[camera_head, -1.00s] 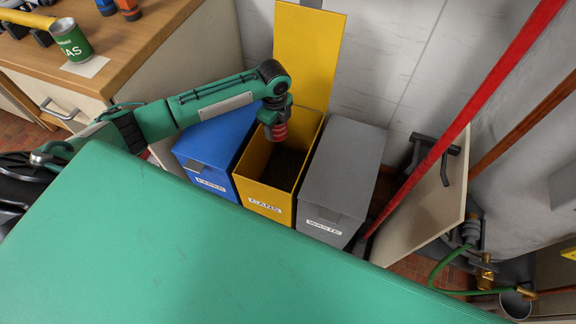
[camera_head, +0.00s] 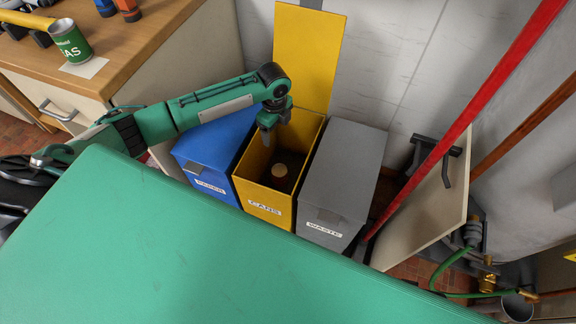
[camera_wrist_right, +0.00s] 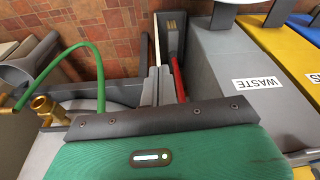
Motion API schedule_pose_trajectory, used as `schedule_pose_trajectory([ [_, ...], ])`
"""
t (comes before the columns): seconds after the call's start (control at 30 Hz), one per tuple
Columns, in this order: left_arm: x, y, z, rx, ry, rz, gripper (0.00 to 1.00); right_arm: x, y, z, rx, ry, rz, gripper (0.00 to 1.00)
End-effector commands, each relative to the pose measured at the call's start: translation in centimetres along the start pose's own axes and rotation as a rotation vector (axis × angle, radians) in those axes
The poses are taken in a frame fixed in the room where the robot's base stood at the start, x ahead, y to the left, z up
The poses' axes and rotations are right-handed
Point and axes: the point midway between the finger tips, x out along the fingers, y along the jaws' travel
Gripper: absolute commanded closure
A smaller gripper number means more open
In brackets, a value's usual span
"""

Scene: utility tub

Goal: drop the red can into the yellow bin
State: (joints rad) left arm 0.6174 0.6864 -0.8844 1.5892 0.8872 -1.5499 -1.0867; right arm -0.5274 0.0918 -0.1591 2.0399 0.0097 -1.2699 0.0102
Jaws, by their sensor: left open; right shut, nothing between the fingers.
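The yellow bin (camera_head: 264,201), labelled CANS, stands open with its lid (camera_head: 308,45) raised against the wall. My right gripper (camera_wrist_right: 158,88) is shut and empty in the right wrist view, away from the bin. The yellow bin also shows at the edge there (camera_wrist_right: 282,45).
A blue bin (camera_head: 212,155) and a grey WASTE bin (camera_head: 342,175) flank the yellow one, both lidded. A wooden counter (camera_head: 135,45) with a green can (camera_head: 72,42) is at the left. A red pole (camera_head: 470,105) slants at the right, near a green hose (camera_head: 440,268).

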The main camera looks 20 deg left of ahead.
Motion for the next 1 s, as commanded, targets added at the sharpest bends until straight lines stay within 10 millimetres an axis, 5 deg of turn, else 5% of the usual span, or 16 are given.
schedule_pose_trajectory([
  [0.17,-2.1,-0.1,0.1,0.000,0.000,-0.003,0.23,-0.1,0.0,0.0,0.000,0.000,0.000,1.00],
  [0.6,-11.5,-0.1,0.0,0.000,-0.001,-0.002,0.23,2.4,0.0,1.3,-0.001,-0.033,0.000,1.00],
  [1.0,-13.8,0.0,0.0,0.000,0.000,0.000,0.23,3.0,-0.1,0.8,0.000,-0.028,-0.001,1.00],
])
